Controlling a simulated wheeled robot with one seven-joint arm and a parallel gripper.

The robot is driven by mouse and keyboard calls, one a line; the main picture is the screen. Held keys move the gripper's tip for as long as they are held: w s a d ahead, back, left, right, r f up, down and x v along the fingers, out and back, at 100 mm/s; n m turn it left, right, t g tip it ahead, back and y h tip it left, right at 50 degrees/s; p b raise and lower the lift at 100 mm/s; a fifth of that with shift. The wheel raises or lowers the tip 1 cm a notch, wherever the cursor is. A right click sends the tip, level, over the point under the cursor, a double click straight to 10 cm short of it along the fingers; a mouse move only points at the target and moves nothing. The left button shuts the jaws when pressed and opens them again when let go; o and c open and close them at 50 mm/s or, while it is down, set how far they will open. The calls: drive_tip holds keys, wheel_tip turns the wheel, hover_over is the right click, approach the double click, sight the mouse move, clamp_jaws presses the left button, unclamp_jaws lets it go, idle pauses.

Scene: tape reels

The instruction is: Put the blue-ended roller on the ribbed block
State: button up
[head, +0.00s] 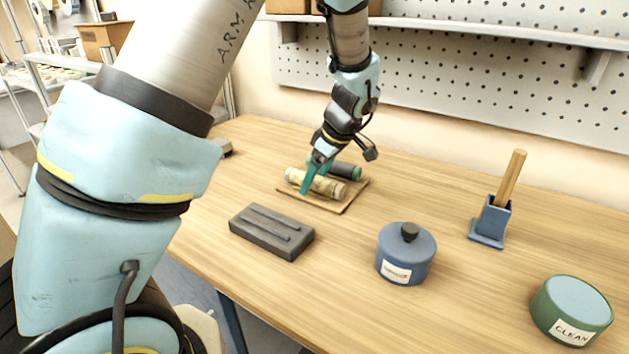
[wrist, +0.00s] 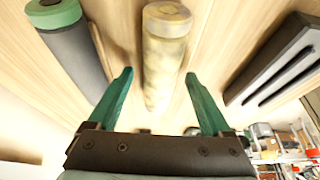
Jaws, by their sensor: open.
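My gripper (head: 312,180) is open, with teal fingers pointing down at a wooden board (head: 341,207). On the board lies a mottled cream roller (head: 322,186) with pale ends. In the wrist view my fingers (wrist: 159,76) stand on either side of this cream roller (wrist: 165,60). Behind it lies a dark grey roller (head: 345,170) with a green end; it also shows at upper left in the wrist view (wrist: 78,52). I see no clearly blue end on either roller. The dark ribbed block (head: 272,232) lies in front of the board, empty on top; it shows at right in the wrist view (wrist: 275,60).
A blue lidded pot (head: 407,255) stands right of the block. Farther right are a blue holder (head: 491,222) with a wooden stick and a green-sided round tin (head: 571,310) labelled CLEAN. A pegboard wall (head: 450,75) rises behind. The table between board and block is clear.

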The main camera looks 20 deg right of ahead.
clamp_jaws()
idle(0.6)
